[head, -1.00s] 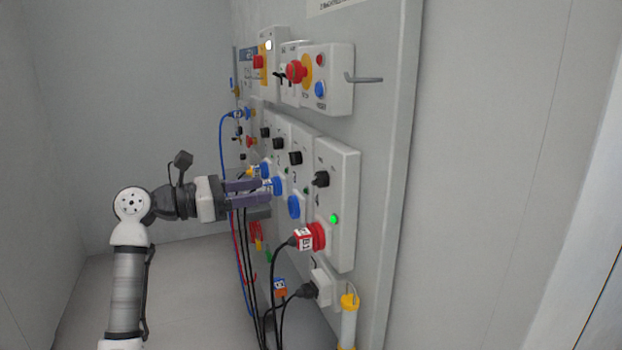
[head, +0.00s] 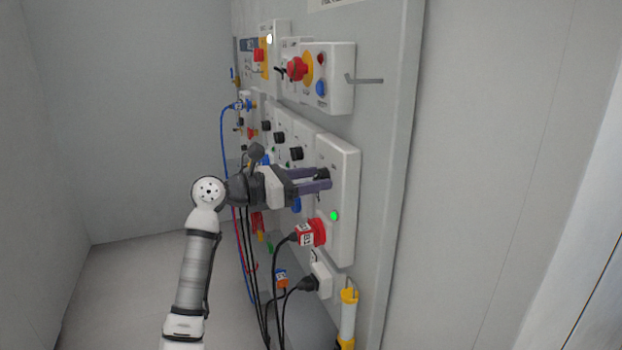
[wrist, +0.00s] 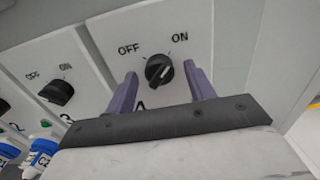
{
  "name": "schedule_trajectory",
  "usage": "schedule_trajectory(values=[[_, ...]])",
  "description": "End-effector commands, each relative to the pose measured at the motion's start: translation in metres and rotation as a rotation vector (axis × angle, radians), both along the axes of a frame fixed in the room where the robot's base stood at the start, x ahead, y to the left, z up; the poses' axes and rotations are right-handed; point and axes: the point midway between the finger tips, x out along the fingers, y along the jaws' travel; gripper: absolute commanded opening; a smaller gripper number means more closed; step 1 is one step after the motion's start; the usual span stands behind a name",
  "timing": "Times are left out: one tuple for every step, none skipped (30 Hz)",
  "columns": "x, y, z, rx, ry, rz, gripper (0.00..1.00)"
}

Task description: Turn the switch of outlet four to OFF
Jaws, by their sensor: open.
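The switch of outlet four (wrist: 159,70) is a black rotary knob on a white outlet box, with OFF printed to its upper left and ON to its upper right. Its pale pointer line is tilted to the upper right, toward ON. My gripper (wrist: 160,85) is open, with one purple finger on each side of the knob; I cannot tell whether they touch it. In the head view my gripper (head: 322,180) is at the upper part of the outlet four box (head: 343,215), partly hiding the knob (head: 322,173). A green lamp (head: 334,216) is lit on that box.
The outlet three switch (wrist: 58,92) is to the left, near blue plugs (wrist: 42,150). A red plug (head: 311,233) with a black cable sits below my gripper. A red emergency button (head: 297,69) and a metal hook (head: 364,80) stick out above.

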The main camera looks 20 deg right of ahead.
Motion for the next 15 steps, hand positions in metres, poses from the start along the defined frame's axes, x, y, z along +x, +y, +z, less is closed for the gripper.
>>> schedule_trajectory(values=[[0.0,0.0002,-0.0001,0.0,0.0,0.0,0.51],[0.0,0.0002,-0.0001,0.0,0.0,0.0,0.47],[0.0,0.0002,-0.0001,0.0,0.0,0.0,0.42],[0.0,0.0003,0.0,0.0,0.0,0.0,0.38],[0.0,0.0003,0.0,0.0,0.0,0.0,0.34],[0.0,0.0003,0.0,0.0,0.0,0.0,0.29],[0.0,0.0003,0.0,0.0,0.0,0.0,0.25],[0.0001,0.0004,0.0,0.0,0.0,0.0,0.21],[0.0,0.0004,0.0,0.0,0.0,0.0,0.16],[0.0,0.0004,0.0,0.0,0.0,0.0,0.12],[0.0,0.0004,0.0,0.0,0.0,0.0,0.09],[0.0,0.0004,0.0001,0.0,0.0,0.0,0.09],[0.0001,0.0005,0.0001,0.0,0.001,0.0,0.09],[0.0001,0.0005,0.0001,0.0,0.002,0.0,0.09],[0.0001,0.0006,0.0002,0.0,0.005,0.0,0.09]])
